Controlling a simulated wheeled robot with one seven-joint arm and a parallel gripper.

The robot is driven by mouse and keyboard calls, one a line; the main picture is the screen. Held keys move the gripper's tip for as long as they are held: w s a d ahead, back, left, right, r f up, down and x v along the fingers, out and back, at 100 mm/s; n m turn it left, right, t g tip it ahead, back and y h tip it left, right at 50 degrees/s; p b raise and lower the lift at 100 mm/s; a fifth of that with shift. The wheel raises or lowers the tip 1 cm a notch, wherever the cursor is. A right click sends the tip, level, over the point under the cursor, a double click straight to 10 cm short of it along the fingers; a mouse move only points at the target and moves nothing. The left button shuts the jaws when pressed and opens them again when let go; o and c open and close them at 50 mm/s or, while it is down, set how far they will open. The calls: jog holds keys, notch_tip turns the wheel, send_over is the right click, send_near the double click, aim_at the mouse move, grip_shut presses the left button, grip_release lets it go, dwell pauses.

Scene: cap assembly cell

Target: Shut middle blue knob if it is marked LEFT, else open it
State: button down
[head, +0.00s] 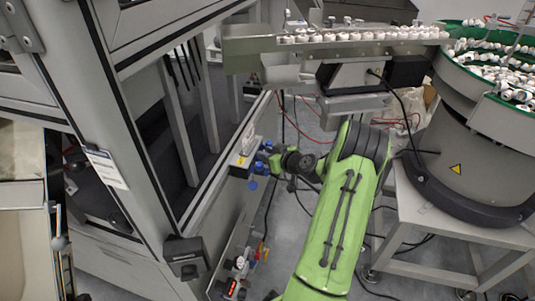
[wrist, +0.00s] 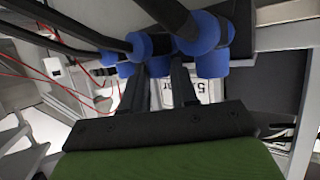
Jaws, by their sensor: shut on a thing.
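Several blue knobs sit in a row on the side of the grey machine frame in the head view, with one blue knob (head: 253,185) hanging clear below my gripper. My gripper (head: 268,160) is at this row, reaching from the right. In the wrist view, its two dark fingers (wrist: 170,68) are closed in among the blue fittings, on what looks like the middle blue knob (wrist: 158,66). Another blue knob (wrist: 212,62) is to the right and smaller blue fittings (wrist: 110,58) to the left. No LEFT marking is readable, and the fingertips partly hide the held knob.
Black hoses (wrist: 70,35) run to the blue fittings. A pale block with a yellow label (head: 240,160) is beside them. A second valve group (head: 238,265) is lower on the frame. A green bowl feeder (head: 480,60) and metal rail with white caps (head: 350,38) stand right and above.

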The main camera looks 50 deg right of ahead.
jog(key=c, duration=1.1)
grip_release()
jog(key=shift+c, duration=0.2)
